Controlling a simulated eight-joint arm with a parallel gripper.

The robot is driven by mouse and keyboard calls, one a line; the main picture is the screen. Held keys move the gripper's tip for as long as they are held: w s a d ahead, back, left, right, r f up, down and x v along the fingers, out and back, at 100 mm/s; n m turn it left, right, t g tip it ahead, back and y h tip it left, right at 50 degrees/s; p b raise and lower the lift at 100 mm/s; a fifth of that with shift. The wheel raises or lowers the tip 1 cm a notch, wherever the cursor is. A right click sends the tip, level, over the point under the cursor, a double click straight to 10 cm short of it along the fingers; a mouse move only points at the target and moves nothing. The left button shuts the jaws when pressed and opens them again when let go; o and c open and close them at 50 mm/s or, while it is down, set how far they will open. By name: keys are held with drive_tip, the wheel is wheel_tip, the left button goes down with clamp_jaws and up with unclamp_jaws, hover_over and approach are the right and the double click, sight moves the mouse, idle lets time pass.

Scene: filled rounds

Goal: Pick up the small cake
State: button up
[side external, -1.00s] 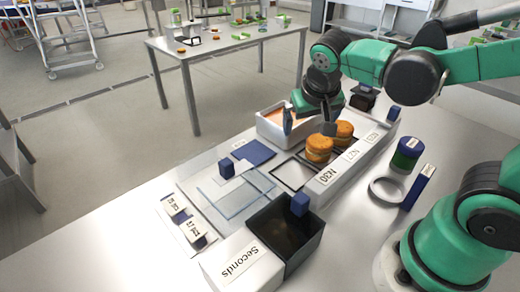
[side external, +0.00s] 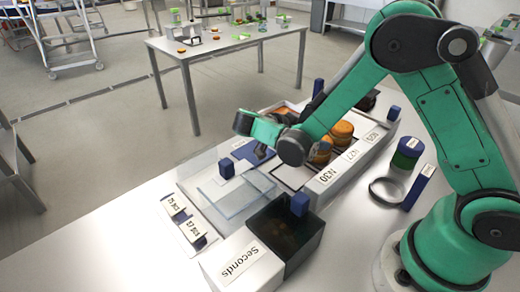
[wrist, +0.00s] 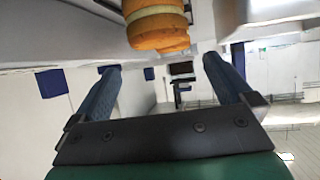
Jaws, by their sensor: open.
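Two round orange-brown cakes with a pale filling layer stand on the tray: a nearer one (side external: 319,155), partly hidden by my wrist, and a farther one (side external: 342,132). I cannot tell which is smaller. In the wrist view a filled cake (wrist: 155,25) shows at the top, beyond the fingertips and not between them. My gripper (wrist: 161,68) is open and empty, with its two blue fingers apart. In the side view my gripper (side external: 262,153) is left of the cakes, above the blue mat area, and its fingers are small and dark there.
A labelled white rail (side external: 345,170) runs right of the cakes. A dark open bin (side external: 285,235) beside a "Seconds" label (side external: 240,262) is at the front. Blue blocks (side external: 227,168) stand around the area. Clear plates (side external: 240,195) lie in the middle. A green-blue cylinder (side external: 407,153) stands at right.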

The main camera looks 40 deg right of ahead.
drive_tip(key=shift+f, duration=0.9)
drive_tip(key=x, duration=0.5)
drive_tip(key=shift+f, duration=0.1)
drive_tip(key=c, duration=0.6)
